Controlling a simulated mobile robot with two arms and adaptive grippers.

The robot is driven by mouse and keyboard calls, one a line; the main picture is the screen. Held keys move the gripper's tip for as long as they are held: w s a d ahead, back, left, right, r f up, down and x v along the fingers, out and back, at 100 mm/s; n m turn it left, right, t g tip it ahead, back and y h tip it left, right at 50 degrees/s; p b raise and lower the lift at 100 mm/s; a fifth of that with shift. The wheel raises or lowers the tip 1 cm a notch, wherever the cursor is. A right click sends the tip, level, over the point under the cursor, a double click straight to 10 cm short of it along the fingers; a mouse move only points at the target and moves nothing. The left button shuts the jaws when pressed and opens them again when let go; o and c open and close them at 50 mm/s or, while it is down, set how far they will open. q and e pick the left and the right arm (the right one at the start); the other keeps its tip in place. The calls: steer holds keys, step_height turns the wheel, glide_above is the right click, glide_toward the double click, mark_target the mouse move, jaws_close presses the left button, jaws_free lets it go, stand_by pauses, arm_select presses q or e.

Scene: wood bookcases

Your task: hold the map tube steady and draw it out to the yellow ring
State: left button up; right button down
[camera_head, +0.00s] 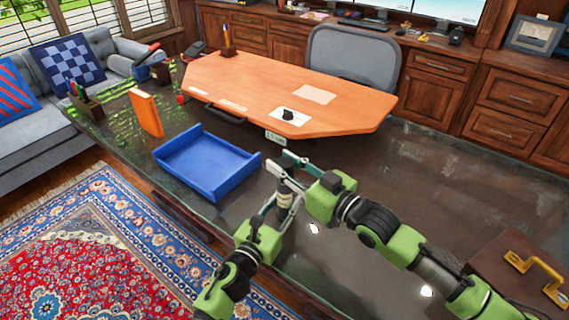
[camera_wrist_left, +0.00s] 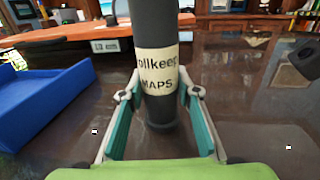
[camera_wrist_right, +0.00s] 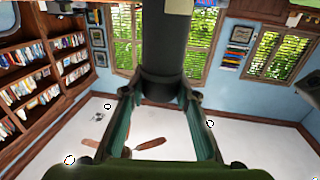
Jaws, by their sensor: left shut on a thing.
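The map tube (camera_wrist_left: 157,35) is dark, with a cream label (camera_wrist_left: 158,70) reading "MAPS". It stands roughly upright above the dark desk; in the head view its label (camera_head: 284,199) shows small between the grippers. My left gripper (camera_head: 283,197) is shut on the tube around the label's height. My right gripper (camera_head: 292,163) is at the tube's other end, above the left one. In the right wrist view its fingers stand on both sides of the tube (camera_wrist_right: 163,40), near a wider dark collar; whether they press on it is unclear. I see no yellow ring.
A blue tray (camera_head: 207,165) lies left of the grippers on the dark desk (camera_head: 350,240). An orange desk top (camera_head: 250,85) with a dark object on paper is behind. An orange book (camera_head: 146,113) stands at left. A brown case (camera_head: 510,262) is at lower right.

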step_height(320, 180, up, 5)
steer(key=shift+f, duration=0.15)
steer(key=c, duration=1.6)
jaws_free()
steer(key=shift+o, duration=0.2)
steer(key=shift+s+f, duration=0.1)
steer(key=v, duration=1.2)
